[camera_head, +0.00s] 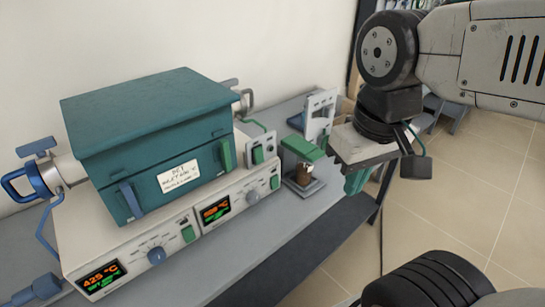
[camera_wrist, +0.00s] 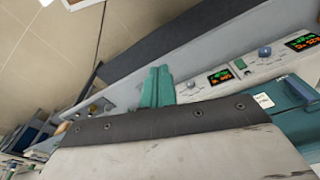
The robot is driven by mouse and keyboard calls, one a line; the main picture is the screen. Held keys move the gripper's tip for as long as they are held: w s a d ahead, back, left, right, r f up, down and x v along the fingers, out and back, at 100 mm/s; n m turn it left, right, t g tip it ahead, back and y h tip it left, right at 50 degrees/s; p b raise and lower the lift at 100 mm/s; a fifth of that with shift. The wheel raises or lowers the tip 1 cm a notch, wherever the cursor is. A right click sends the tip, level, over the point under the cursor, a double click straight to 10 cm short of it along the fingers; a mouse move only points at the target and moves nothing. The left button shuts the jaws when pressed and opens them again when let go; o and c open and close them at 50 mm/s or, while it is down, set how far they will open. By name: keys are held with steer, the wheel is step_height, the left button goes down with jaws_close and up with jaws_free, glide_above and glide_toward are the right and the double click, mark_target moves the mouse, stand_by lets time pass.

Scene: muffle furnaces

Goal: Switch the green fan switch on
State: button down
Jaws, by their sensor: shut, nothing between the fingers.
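Several green switches show in the head view, and I cannot read which is the fan's. One is on the front panel (camera_head: 188,234), one lower right of the furnace (camera_head: 275,183), and one on a small white switch box (camera_head: 258,154) beside the furnace. Their on or off positions are too small to tell. My gripper (camera_head: 356,183), with green fingers, is right of the furnace, past the bench's front edge and apart from the switches. In the wrist view my gripper (camera_wrist: 157,87) has its fingers together and empty, in front of the bench.
The teal furnace (camera_head: 150,130) stands on a white control unit (camera_head: 130,235) with lit displays.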

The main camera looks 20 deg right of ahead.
mark_target(259, 155)
steer(key=shift+w, duration=0.1)
steer(key=w+f+n+t, duration=0.1)
steer(key=w+f+n, duration=0.2)
steer(key=w+n, duration=0.7)
steer(key=w+a+f+n+t+y, duration=0.1)
steer(key=w+f+n, duration=0.2)
steer(key=w+n, duration=0.8)
steer(key=w, duration=0.2)
steer(key=shift+w+f+n, duration=0.3)
steer(key=shift+w+f, duration=0.05)
steer(key=shift+f, duration=0.05)
steer(key=w+f, duration=0.2)
steer(key=f, duration=0.1)
steer(key=w+a+f, duration=0.1)
steer(key=w+f, duration=0.1)
steer(key=f, duration=0.1)
steer(key=w+a+f, duration=0.1)
steer(key=w+f, duration=0.1)
steer(key=f, duration=0.2)
steer(key=shift+w+a, duration=0.15)
steer(key=shift+w, duration=0.25)
